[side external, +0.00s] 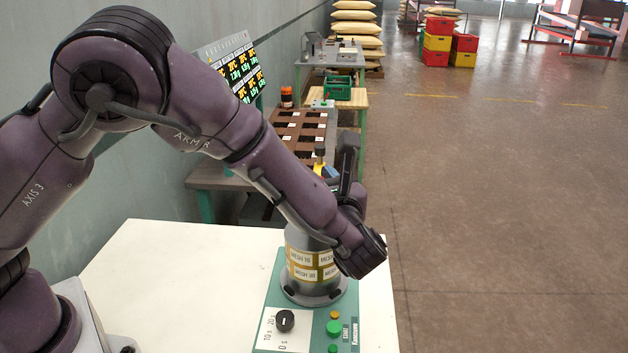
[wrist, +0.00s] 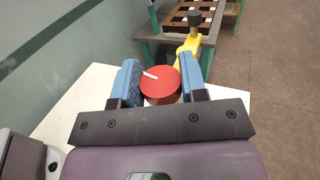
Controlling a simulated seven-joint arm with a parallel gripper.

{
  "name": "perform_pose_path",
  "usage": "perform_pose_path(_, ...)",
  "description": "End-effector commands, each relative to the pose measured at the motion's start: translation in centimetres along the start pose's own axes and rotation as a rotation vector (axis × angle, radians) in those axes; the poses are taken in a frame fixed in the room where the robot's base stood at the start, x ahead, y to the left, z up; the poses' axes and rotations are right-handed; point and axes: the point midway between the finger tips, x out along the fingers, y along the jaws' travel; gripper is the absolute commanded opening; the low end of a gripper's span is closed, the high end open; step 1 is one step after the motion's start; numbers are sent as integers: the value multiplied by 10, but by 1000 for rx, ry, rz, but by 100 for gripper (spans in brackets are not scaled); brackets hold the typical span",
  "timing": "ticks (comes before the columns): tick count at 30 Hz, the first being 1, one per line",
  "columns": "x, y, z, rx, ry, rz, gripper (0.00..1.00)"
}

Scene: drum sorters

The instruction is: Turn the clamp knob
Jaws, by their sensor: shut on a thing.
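The clamp knob (wrist: 160,82) is a red round cap with a white line on its top, pointing to the upper left in the wrist view. My gripper (wrist: 159,70) has its blue padded fingers on either side of the knob and is shut on it. In the side view, a grey drum (side external: 316,255) with yellow-and-white MESH labels stands upright on a green base (side external: 268,300). The end of my arm is over and beside the drum's upper right. The knob and my fingertips are hidden there.
The base carries a black dial (side external: 284,320), green button (side external: 333,328) and small yellow button (side external: 335,314). The white table (side external: 170,270) is clear to the left. Behind are a yellow part with black top (wrist: 190,45), a brown compartment tray (side external: 300,132) and a green crate (side external: 337,88).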

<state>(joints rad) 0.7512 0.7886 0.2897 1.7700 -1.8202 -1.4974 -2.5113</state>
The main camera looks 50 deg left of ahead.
Motion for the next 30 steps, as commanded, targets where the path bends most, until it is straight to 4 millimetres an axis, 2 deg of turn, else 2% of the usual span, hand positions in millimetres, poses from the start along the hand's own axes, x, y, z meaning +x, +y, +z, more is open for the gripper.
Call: perform_pose_path(30,4,3,0,-3,7,-945,16)
